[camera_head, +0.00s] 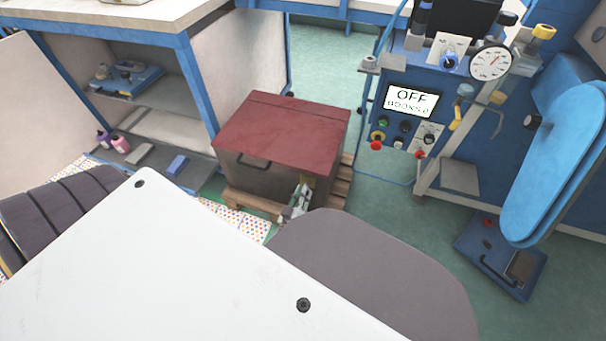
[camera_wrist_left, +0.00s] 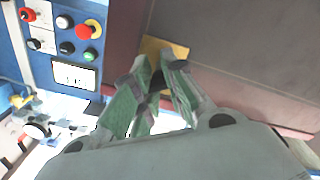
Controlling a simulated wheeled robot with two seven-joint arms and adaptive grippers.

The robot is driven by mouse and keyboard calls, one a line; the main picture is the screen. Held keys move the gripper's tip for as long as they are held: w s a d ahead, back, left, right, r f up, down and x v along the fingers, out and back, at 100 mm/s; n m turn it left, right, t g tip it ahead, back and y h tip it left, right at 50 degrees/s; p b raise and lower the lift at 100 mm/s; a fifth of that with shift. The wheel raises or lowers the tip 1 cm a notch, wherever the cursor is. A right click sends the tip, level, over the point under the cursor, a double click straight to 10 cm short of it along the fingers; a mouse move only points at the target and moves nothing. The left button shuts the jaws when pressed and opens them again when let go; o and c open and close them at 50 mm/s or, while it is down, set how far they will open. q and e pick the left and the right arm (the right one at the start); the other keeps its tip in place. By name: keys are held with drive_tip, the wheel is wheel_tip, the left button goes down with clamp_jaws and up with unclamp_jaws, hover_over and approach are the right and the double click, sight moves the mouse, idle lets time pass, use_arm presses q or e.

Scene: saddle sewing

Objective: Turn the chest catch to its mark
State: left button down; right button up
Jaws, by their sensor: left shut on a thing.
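The chest (camera_head: 240,177) has a dark red lid (camera_head: 285,130), which is down, and a dark handle (camera_head: 253,161) on its front. My left gripper (camera_head: 299,199) is at the lower right of the chest front. A yellow plate (camera_wrist_left: 179,51) shows behind the fingertips. The fingers are shut on the small dark catch there, which they mostly cover. Its mark cannot be made out. My right gripper is not in view.
The chest stands on a wooden pallet (camera_head: 246,199). A blue workbench with shelves (camera_head: 165,95) stands left of it.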

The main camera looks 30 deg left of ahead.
use_arm(q)
drive_tip(key=n+p, duration=0.1)
drive_tip(key=n, duration=0.4)
drive_tip(key=shift+n, duration=0.3)
drive_tip(key=n, duration=0.5)
drive_tip(key=shift+n, duration=0.4)
drive_tip(key=c, duration=0.8)
unclamp_jaws()
drive_tip(key=shift+s, duration=0.1)
drive_tip(key=v, duration=1.1)
drive_tip(key=shift+s+d, duration=0.2)
drive_tip(key=shift+s, duration=0.15)
drive_tip(key=shift+r, duration=0.1)
